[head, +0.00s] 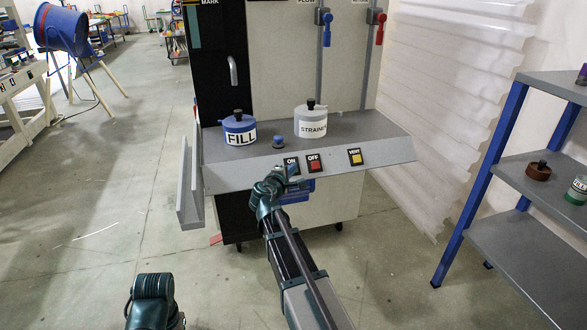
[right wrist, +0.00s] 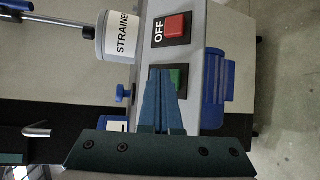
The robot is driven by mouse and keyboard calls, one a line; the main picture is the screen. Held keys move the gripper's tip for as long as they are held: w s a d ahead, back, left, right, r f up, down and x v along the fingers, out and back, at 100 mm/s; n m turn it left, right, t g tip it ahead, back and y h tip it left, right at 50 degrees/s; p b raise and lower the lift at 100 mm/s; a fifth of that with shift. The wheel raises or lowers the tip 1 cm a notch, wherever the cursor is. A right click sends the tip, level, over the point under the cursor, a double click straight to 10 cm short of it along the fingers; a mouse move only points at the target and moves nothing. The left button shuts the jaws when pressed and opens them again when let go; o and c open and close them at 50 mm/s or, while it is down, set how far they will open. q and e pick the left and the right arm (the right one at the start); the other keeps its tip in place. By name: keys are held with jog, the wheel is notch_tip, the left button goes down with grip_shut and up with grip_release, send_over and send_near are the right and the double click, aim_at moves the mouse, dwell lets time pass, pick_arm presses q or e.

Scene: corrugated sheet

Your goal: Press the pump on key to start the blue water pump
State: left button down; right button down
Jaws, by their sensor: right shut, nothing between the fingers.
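The green ON key (right wrist: 176,77) is on the sloped front panel of the machine. It also shows in the head view (head: 292,161), partly covered by my right gripper. My right gripper (head: 291,171) is shut and empty, its tips at the ON key. In the right wrist view the closed fingers (right wrist: 161,78) overlap the key's edge; I cannot tell whether they touch it. A blue ribbed body (right wrist: 215,90), perhaps the pump, sits under the panel. It also shows below the gripper in the head view (head: 299,191). Of my left arm, only a dark link shows at the bottom.
The red OFF key (head: 315,164) is just right of the ON key, and a yellow VENT key (head: 355,157) is farther right. The FILL pot (head: 239,129), a small blue knob (head: 278,142) and the STRAINER pot (head: 311,121) stand behind. A shelf (head: 510,225) stands right.

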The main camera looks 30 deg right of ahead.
jog(key=shift+s+a+r, duration=0.1)
jog(key=shift+s+r, duration=0.2)
jog(key=s+r+p, duration=0.1)
jog(key=p, duration=0.1)
jog(key=s+r+p, duration=0.2)
jog(key=shift+s+a+r, duration=0.25)
jog(key=shift+a+r, duration=0.05)
jog(key=shift+a, duration=0.1)
dwell(0.3)
dwell(0.5)
